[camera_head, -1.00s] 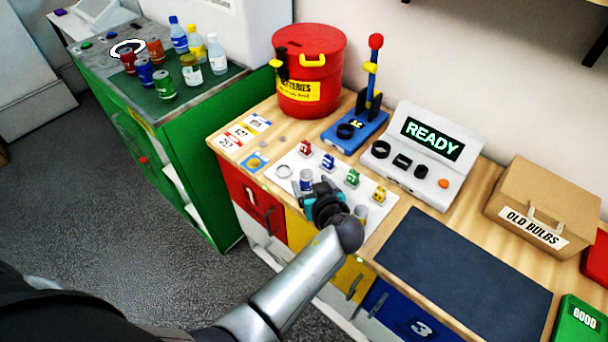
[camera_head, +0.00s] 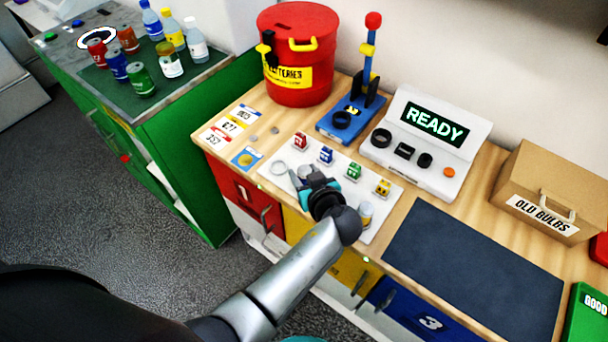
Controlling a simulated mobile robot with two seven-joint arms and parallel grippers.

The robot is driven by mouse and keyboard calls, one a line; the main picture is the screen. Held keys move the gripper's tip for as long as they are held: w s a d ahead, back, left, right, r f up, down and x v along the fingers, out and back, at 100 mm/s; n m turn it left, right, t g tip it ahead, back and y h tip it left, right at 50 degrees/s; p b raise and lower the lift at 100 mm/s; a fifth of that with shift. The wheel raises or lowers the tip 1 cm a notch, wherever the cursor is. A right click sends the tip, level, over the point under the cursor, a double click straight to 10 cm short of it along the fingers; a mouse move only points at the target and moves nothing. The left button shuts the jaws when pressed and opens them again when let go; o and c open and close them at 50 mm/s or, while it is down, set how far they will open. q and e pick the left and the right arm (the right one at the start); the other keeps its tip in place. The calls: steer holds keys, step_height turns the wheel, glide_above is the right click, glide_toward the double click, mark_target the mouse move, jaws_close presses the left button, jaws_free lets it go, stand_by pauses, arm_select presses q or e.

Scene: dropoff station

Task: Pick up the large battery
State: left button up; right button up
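My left gripper (camera_head: 306,184) reaches over the left part of a white tray (camera_head: 274,182) on the wooden counter, pointing down and away from the camera. A grey cylinder top (camera_head: 305,171), probably the large battery, shows at its teal fingers. The gripper's body hides most of that cylinder, and I cannot tell if the fingers touch or grip it. A smaller upright cylinder (camera_head: 366,213), pale with a yellowish band, stands on the tray right of my wrist. My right gripper is not clearly visible; only a teal sliver shows at the bottom edge.
Behind are a red batteries bin (camera_head: 297,55), a blue lever stand (camera_head: 350,118) and a READY tester (camera_head: 425,145). A dark mat (camera_head: 475,265) lies clear at right.

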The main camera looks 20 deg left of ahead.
arm_select(q)
steer(key=c, duration=0.5)
jaws_close()
arm_select(e)
steer(key=shift+w, duration=0.25)
arm_select(q)
steer(key=shift+r, duration=0.15)
arm_select(e)
steer(key=shift+a+r, duration=0.1)
